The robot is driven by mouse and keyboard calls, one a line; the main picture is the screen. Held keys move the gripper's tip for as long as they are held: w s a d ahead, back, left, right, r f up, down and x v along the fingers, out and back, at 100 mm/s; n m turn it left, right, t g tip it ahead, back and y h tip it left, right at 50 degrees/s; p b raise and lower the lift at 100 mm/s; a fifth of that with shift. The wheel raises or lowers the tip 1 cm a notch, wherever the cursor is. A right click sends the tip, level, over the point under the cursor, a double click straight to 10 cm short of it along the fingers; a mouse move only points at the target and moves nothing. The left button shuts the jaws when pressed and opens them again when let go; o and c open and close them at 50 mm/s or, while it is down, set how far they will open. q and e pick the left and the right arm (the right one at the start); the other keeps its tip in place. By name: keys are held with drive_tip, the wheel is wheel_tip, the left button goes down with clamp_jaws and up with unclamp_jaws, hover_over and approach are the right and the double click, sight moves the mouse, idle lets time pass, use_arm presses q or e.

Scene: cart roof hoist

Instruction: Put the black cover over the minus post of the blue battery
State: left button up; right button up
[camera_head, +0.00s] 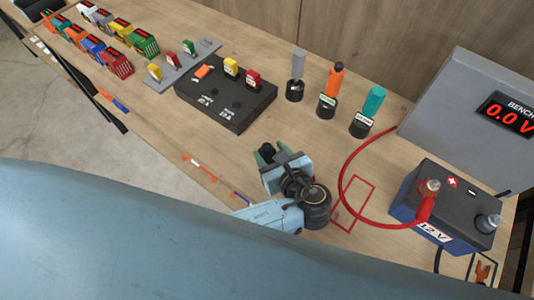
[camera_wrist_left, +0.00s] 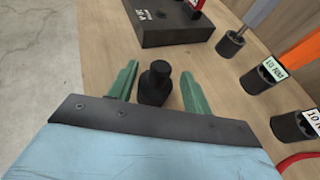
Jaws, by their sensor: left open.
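The blue battery (camera_head: 402,203) with a black top stands at the right. Its minus post (camera_head: 487,222) is bare grey metal on the right side of the top. The other post (camera_head: 431,187) carries a red lead. My left gripper (camera_head: 267,154) is open over the table, left of the battery. In the left wrist view its two green fingers (camera_wrist_left: 158,88) stand on either side of the black cover (camera_wrist_left: 154,84), which is upright on the wood with gaps beside it. In the head view the cover is hard to make out. My right gripper is not in view.
A black block (camera_head: 225,103) with coloured plugs lies behind the gripper. Torque drivers in black holders (camera_head: 328,103) stand at the back. A grey bench unit (camera_head: 450,100) reads 0.0 V. A red cable (camera_head: 345,170) arcs between gripper and battery.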

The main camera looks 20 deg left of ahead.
sight(269, 152)
use_arm(q)
drive_tip(key=x, duration=0.3)
drive_tip(key=c, duration=1)
drive_tip(key=shift+c, duration=0.2)
drive_tip(key=shift+r, duration=0.1)
